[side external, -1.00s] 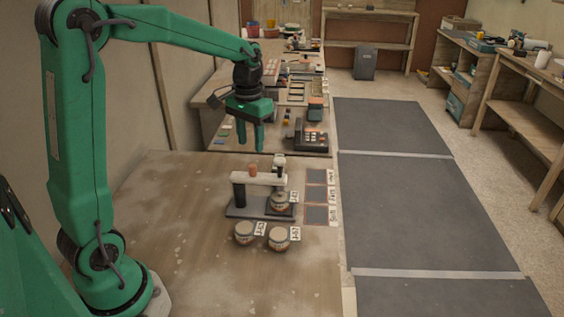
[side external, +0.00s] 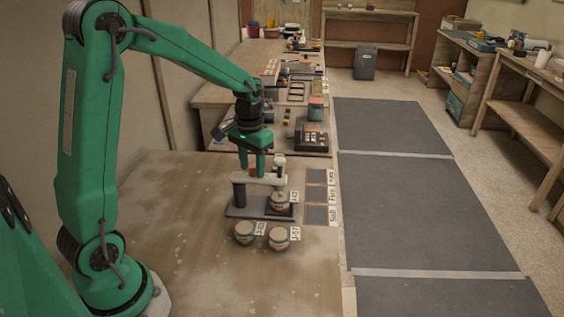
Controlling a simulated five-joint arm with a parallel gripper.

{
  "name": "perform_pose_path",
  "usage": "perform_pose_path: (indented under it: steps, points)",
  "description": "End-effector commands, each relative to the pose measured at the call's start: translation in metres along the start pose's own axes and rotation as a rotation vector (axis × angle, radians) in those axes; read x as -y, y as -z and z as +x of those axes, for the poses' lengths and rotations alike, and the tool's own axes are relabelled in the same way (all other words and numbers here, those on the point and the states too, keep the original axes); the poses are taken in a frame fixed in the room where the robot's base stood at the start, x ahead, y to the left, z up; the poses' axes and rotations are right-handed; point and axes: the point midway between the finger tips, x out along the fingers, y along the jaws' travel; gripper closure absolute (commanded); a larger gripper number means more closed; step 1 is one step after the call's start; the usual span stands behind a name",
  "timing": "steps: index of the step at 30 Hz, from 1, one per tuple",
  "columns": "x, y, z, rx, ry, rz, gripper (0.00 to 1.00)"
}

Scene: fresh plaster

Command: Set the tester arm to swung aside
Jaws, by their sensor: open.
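The tester arm (side external: 270,181) is a pale horizontal bar on a dark post (side external: 239,194), which stands on a dark grey base plate (side external: 240,212). The bar reaches right, over a small jar (side external: 279,201) standing on the base's right part. A light cylindrical head (side external: 279,161) rises at the bar's right end. My gripper (side external: 252,172) is open and points down at the bar's left half. Its fingertips are around or just behind an orange-brown knob on the bar, which they mostly hide. I cannot tell whether they touch it.
Two more lidded jars (side external: 244,233) and (side external: 279,238) stand in front of the base with small labels. Dark marked squares (side external: 316,215) lie along the table's right edge. The table (side external: 190,265) is clear to the left and front. A bench with devices stands behind.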

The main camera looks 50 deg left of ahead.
Motion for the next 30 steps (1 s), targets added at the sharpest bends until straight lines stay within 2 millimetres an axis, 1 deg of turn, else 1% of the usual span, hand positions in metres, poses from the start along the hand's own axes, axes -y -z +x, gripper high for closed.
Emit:
perform_pose_path:
  steps: [8, 9, 11, 12, 15, 23, 30]
  points:
    - [0.0000, -0.0001, 0.0017, 0.000, 0.000, 0.000, 0.59]
    - [0.0000, -0.0001, 0.0017, 0.000, 0.000, 0.000, 0.62]
    - [0.0000, -0.0001, 0.0016, 0.000, 0.000, 0.000, 0.74]
    - [0.0000, 0.0000, 0.0016, 0.000, 0.000, 0.000, 0.82]
    - [0.0000, 0.0000, 0.0015, 0.000, 0.000, 0.000, 1.00]
    - [0.0000, 0.0001, 0.0013, 0.000, 0.000, -0.003, 1.00]
    - [0.0011, 0.0017, 0.0014, 0.000, 0.000, -0.050, 1.00]
